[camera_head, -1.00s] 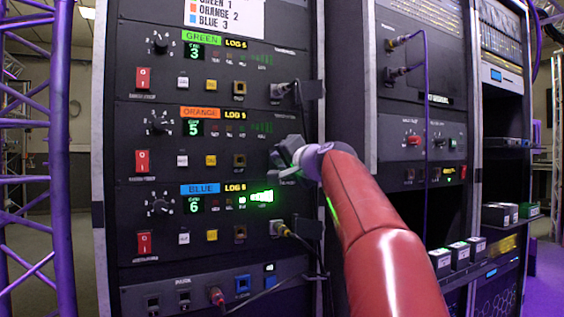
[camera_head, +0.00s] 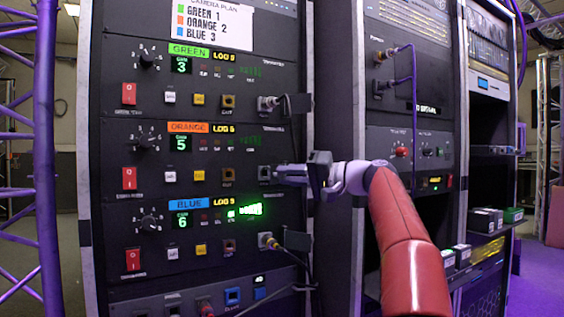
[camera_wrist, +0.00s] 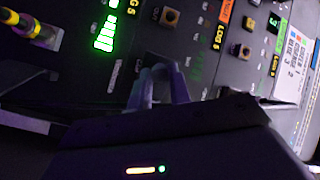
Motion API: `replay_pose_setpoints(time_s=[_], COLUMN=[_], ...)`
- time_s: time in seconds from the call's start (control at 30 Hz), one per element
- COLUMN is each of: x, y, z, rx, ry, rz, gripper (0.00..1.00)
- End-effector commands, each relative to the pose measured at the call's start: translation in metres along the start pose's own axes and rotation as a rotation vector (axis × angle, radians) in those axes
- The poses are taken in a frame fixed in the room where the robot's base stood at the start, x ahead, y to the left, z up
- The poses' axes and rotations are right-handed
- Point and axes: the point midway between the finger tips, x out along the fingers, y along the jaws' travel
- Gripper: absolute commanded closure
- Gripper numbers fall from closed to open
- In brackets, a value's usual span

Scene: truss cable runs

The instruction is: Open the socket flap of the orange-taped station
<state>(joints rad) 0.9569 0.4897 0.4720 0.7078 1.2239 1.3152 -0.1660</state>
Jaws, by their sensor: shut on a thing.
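The orange-taped station is the middle rack panel, with an orange label (camera_head: 188,127) and a green "5" display. Its dark socket flap (camera_head: 264,172) is at the panel's right end, mostly covered by my fingers. My gripper (camera_head: 280,173) comes in from the right, with its fingertips at the flap. In the wrist view my fingers (camera_wrist: 160,70) are close together against a small dark plate (camera_wrist: 150,60), which I take to be the flap. My gripper is shut on it. How far the flap is open cannot be told.
The green-taped panel (camera_head: 188,50) above and the blue-taped panel (camera_head: 183,203) below have plugs in their sockets, with open flaps (camera_head: 298,241) beside them. A purple truss (camera_head: 50,150) stands left. A second rack (camera_head: 415,145) is on the right, behind my arm.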

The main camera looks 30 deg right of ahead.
Motion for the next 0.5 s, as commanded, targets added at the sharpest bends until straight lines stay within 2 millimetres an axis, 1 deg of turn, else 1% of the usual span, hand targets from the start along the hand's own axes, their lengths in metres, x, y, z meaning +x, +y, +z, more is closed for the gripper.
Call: replay_pose_setpoints(time_s=[0.03,0.3,0.5], x=[-0.0028,-0.0087,-0.0096], y=[-0.0042,-0.0008,0.0019], z=[-0.0077,-0.0092,-0.0081], rx=[0.006,0.004,0.002], ry=[-0.031,-0.170,-0.226], rz=[-0.020,-0.113,-0.150], gripper=[1.00,1.00,1.00])
